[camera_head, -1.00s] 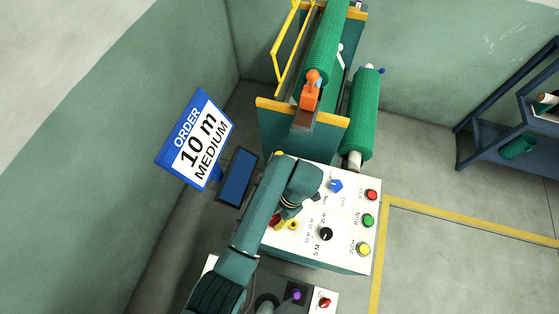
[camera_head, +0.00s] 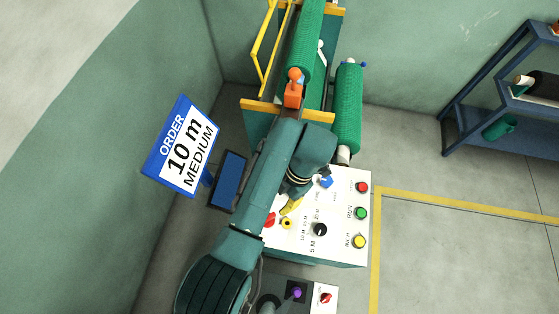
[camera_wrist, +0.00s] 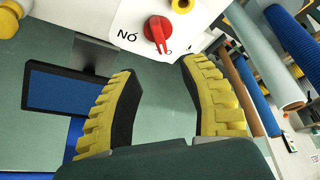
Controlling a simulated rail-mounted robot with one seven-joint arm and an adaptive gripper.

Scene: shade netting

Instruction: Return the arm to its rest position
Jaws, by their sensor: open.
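My arm (camera_head: 270,185) reaches up over the white control panel (camera_head: 345,240), its bent part above the panel's top edge. My gripper (camera_wrist: 158,72) shows two yellow, black-padded fingers spread apart with nothing between them in the wrist view. In the head view only a bit of yellow finger shows below the wrist, over the panel's left part; the arm hides the rest. A red knob (camera_wrist: 157,32) on a white face lies beyond the fingertips in the wrist view, apart from them.
The panel carries a black dial (camera_head: 320,229), a blue knob (camera_head: 326,181) and red, green and yellow buttons. A dark screen (camera_head: 228,181) and an order sign (camera_head: 181,146) stand left. The netting machine (camera_head: 270,118) is behind; a shelf (camera_head: 500,100) stands right, with open floor before it.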

